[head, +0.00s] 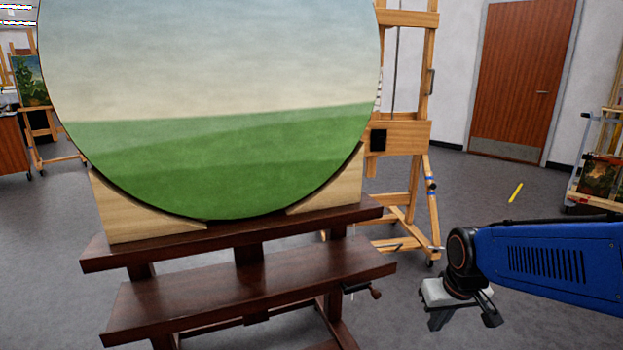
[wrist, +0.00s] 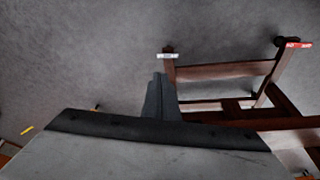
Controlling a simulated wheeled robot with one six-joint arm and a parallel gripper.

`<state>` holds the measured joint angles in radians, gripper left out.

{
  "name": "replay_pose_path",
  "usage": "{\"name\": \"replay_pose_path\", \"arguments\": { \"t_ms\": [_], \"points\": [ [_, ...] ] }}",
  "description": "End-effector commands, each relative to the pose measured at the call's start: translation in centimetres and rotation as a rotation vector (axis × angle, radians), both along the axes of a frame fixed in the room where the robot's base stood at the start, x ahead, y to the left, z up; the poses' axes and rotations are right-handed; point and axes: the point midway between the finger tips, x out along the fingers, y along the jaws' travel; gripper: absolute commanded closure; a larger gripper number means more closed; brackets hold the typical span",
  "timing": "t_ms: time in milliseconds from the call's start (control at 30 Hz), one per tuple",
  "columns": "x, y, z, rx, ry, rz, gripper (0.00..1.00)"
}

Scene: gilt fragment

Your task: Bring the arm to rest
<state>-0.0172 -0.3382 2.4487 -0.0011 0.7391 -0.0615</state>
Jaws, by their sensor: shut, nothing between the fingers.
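My blue arm (head: 555,265) reaches in from the right edge of the head view. My gripper (head: 437,322) hangs at its end, to the right of the dark wooden easel (head: 265,283) and apart from it in the picture. In the wrist view the gripper's dark fingers (wrist: 160,97) are together, with nothing held between them. They point toward the floor and overlap the easel's legs in that view.
A large round landscape painting (head: 220,150) stands on the dark easel. A lighter wooden easel (head: 408,135) is behind it. A rack with paintings (head: 600,172) is at the far right. A yellow stick (head: 516,192) lies on open grey floor before the door (head: 525,80).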

Motion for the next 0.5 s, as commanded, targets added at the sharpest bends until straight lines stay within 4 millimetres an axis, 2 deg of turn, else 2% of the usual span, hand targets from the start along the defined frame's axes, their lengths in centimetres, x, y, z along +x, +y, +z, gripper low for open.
{"name": "replay_pose_path", "arguments": {
  "t_ms": [33,200,500],
  "points": [
    [-1.1,-0.1,0.9,0.002,-0.016,-0.006,1.00],
    [-4.7,-0.2,2.9,0.006,-0.045,-0.022,1.00],
    [-11.0,-0.5,5.3,0.016,-0.097,-0.054,1.00]
  ]
}}
